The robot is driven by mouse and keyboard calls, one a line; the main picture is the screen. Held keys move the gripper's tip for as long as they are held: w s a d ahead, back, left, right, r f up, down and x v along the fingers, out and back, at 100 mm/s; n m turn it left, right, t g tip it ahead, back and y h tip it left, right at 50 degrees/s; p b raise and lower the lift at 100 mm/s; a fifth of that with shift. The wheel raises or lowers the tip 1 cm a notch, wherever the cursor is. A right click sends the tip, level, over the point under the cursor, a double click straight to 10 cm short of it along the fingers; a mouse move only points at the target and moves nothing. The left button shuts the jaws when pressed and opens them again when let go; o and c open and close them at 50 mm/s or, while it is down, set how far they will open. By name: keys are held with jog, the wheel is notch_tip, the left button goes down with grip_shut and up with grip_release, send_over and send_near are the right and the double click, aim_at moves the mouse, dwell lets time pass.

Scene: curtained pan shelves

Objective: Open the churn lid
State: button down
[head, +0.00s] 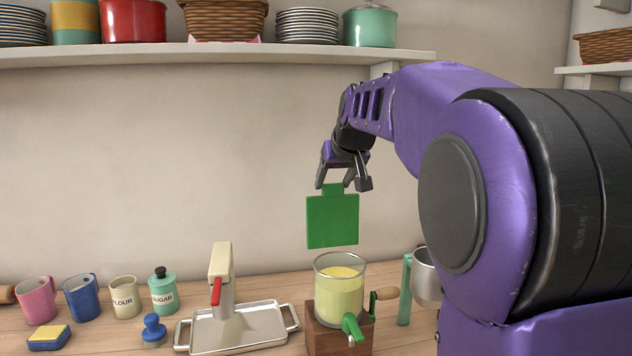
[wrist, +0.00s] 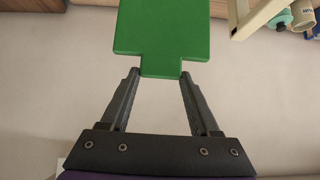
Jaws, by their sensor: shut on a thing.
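The churn (head: 338,303) stands on the counter, a clear glass jar of yellow contents on a wooden base with a green spout at its front. Its top is uncovered. The green square lid (head: 332,220) hangs upright in the air above the jar, apart from it. My gripper (head: 346,184) is shut on the lid's narrow tab. In the wrist view the fingertips (wrist: 183,76) pinch the tab from both sides, and the lid (wrist: 165,25) extends away beyond them.
Mugs, flour and sugar jars and a sponge (head: 49,337) are further left. A grey metal pot (head: 427,276) is on the right. A shelf (head: 215,52) with dishes runs above.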

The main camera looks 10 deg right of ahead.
jog(key=shift+w+r+g, duration=0.3)
jog(key=shift+w+r, duration=0.05)
jog(key=shift+w, duration=0.05)
jog(key=shift+r, duration=0.1)
jog(key=c, duration=0.5)
grip_release()
jog(key=shift+c, duration=0.2)
jog(key=o, duration=0.4)
jog(key=shift+w+f, duration=0.15)
jog(key=shift+f, duration=0.05)
jog(key=shift+f, duration=0.1)
jog(key=v, duration=1.7)
jog(key=shift+r, duration=0.35)
